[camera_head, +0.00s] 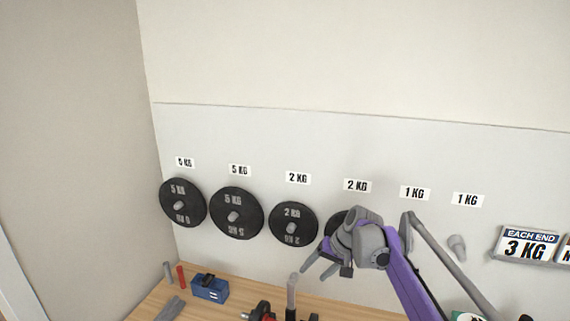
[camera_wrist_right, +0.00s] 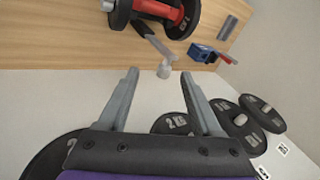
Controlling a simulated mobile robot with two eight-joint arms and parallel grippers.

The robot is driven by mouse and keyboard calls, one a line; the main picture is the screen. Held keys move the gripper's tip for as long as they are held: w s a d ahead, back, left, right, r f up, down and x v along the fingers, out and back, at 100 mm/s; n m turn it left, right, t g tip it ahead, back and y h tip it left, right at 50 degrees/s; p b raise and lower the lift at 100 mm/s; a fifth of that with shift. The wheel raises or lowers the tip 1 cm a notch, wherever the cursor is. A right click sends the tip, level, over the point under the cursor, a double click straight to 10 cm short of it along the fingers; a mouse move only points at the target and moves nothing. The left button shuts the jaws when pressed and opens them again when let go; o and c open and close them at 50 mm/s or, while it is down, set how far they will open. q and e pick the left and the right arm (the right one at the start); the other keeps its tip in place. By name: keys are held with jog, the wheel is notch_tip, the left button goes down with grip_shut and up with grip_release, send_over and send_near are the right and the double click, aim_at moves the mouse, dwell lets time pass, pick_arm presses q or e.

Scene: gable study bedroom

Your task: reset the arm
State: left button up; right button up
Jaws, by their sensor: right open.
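My right arm comes in from the lower right of the head view, with purple and grey links. Its right gripper (camera_head: 316,272) is open and empty, in front of the wall and above the wooden table. It partly hides a black weight plate on the wall. In the right wrist view the two grey fingers of this gripper (camera_wrist_right: 160,75) are spread apart with nothing held between them. A grey upright post (camera_head: 292,288) stands beyond the fingertips; it also shows in the wrist view (camera_wrist_right: 165,71). My left gripper is not in view.
Several black plates, such as a 5 KG plate (camera_head: 238,208) and a 2 KG plate (camera_head: 291,232), hang on wall pegs. One bare peg (camera_head: 457,246) and a 3 KG sign (camera_head: 528,245) are right. The table (camera_head: 240,307) holds a blue box (camera_head: 210,290) and a red-handled dumbbell (camera_wrist_right: 165,12).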

jog(key=s+d+t+h, duration=0.1)
jog(key=s+d, duration=0.1)
jog(key=s, duration=0.7)
jog(key=s+d+h, duration=0.1)
jog(key=s+d, duration=0.1)
jog(key=s, duration=0.6)
jog(key=s+d+f+h, duration=0.1)
jog(key=s+f, duration=0.2)
jog(key=s, duration=0.3)
jog(key=s+d+f+t+h, duration=0.1)
jog(key=s+d+f, duration=0.1)
jog(key=s, duration=0.5)
jog(key=s+d+f+n+h, duration=0.1)
jog(key=s+f, duration=0.3)
jog(key=s, duration=0.3)
jog(key=shift+d+f+t, duration=0.2)
jog(key=shift+t, duration=0.2)
